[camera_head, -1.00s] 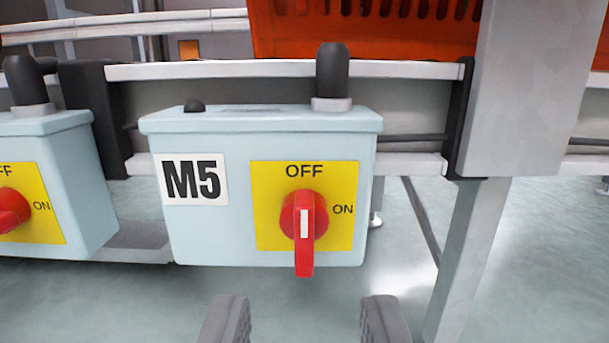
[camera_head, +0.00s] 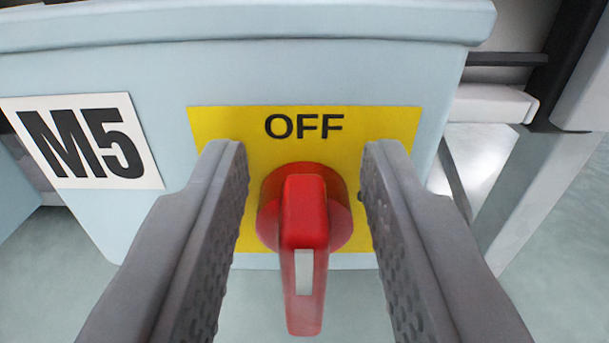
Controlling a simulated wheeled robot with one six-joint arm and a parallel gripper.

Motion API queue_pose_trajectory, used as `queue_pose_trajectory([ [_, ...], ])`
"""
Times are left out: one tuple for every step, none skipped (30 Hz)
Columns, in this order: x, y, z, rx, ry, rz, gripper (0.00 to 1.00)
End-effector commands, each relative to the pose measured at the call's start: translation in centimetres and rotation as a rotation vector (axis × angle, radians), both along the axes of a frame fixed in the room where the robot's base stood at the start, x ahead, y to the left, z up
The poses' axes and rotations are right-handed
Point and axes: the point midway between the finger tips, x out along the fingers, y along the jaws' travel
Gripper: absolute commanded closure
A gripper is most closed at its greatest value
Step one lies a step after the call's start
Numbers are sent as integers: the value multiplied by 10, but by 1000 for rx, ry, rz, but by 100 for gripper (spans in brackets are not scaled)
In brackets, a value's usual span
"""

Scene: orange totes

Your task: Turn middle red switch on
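The red rotary switch (camera_head: 304,215) sits on a yellow plate (camera_head: 400,122) on the front of a light blue box marked M5. Its handle points down in the picture, with a white mark near its lower end. The word OFF stands above the knob; the ON label is hidden behind my right finger. My gripper (camera_head: 304,165) is open, with one grey finger on each side of the red handle. A gap shows between the handle and each finger.
The light blue box (camera_head: 150,70) fills most of the view, with a white M5 label (camera_head: 82,141) at left. A grey metal post (camera_head: 535,190) stands at right. Floor shows below the box.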

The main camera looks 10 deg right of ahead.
Motion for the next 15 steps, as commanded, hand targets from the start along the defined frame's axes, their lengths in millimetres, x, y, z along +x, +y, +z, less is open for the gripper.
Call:
queue_pose_trajectory([
  [0,0,0,0,0,0,67],
  [0,0,0,0,0,0,73],
  [0,0,0,0,0,0,81],
  [0,0,0,0,0,0,87],
  [0,0,0,0,0,0,93],
  [0,0,0,0,0,0,100],
  [0,0,0,0,1,0,100],
  [0,0,-1,0,1,0,100],
  [0,0,-1,0,2,0,100],
  [-1,0,-1,0,2,0,100],
  [-1,0,-1,1,3,0,100],
  [-1,0,-2,1,3,0,100],
  [-1,0,-2,1,4,0,100],
  [-1,0,-2,1,4,0,100],
  [-1,0,-2,2,5,0,100],
])
